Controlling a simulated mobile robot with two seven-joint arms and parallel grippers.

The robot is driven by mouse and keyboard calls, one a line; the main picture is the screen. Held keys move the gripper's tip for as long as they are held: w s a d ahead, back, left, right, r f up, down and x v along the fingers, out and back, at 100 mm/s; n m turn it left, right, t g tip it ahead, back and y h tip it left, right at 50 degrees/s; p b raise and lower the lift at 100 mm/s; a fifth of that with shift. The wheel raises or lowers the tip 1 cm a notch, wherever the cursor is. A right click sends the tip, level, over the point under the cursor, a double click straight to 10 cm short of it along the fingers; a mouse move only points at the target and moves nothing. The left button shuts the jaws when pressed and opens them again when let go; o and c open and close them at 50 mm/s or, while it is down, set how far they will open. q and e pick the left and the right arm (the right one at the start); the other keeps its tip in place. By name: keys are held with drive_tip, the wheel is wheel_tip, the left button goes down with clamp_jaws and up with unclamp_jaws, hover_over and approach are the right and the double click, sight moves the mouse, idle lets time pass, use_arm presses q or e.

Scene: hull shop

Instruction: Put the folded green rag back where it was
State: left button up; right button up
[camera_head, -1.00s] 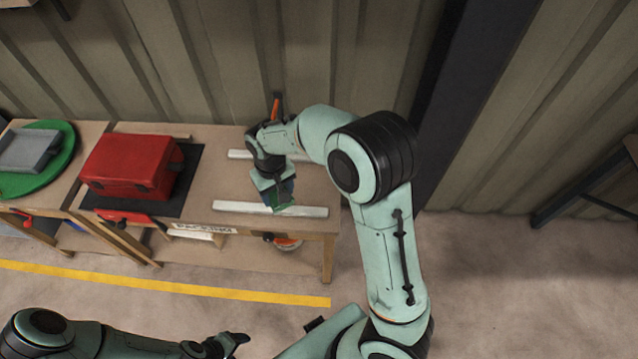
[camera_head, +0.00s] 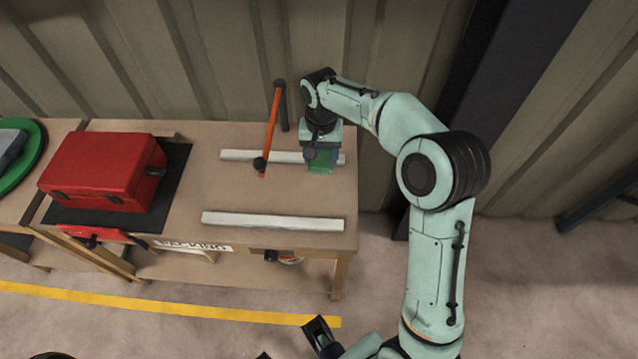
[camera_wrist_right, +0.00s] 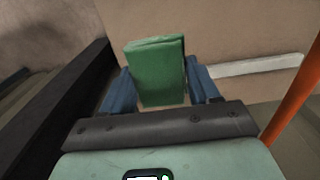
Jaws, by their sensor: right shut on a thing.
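The folded green rag (camera_head: 320,161) is in my right gripper (camera_head: 321,155), over the right end of the back white strip on the bench. In the right wrist view, the rag (camera_wrist_right: 157,72) stands between the two blue fingers of the gripper (camera_wrist_right: 160,88), which is shut on it. I cannot tell whether the rag touches the strip or the bench top. My left gripper cannot be made out clearly; only small dark parts show at the bottom edge of the head view.
The bench (camera_head: 265,190) carries a back white strip (camera_head: 250,156) and a front one (camera_head: 273,222). An orange-handled tool (camera_head: 272,125) stands close left of my right gripper. A red toolbox (camera_head: 100,170) sits on a black mat (camera_head: 178,165). A corrugated wall (camera_head: 230,60) is behind.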

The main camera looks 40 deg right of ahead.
sight(320, 190)
wheel_tip(320, 190, down, 13)
drive_tip(key=shift+r+b, duration=0.15)
drive_tip(key=shift+b, duration=0.65)
drive_tip(key=o, duration=1)
wheel_tip(320, 190, up, 12)
drive_tip(key=shift+r+p, duration=0.1)
drive_tip(key=shift+p, duration=0.8)
